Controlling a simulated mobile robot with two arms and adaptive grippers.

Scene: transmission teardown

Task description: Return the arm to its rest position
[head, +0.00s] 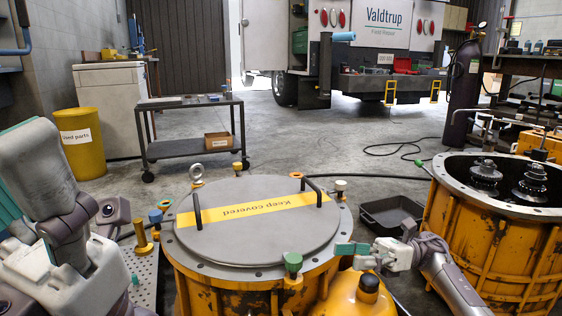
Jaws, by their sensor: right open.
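My right arm comes in from the lower right, and its gripper (353,249) with teal fingertips is open. It appears over the front right rim of the covered yellow housing (240,284), near a green-topped plug (293,263). No object shows between its fingers. I cannot tell its height above the rim. My left arm (50,190) stands folded upright at the left edge. I cannot make out its gripper. A grey round lid (250,240) with two black handles and a yellow "Keep covered" strip (250,210) lies on the housing.
At right stands an open yellow housing (480,235) with gears (486,175) inside. A black tray (390,213) lies on the floor between the housings. A grey cart (190,150), a yellow bin (80,143) and a dark gas cylinder (463,95) stand behind. The middle floor is mostly clear.

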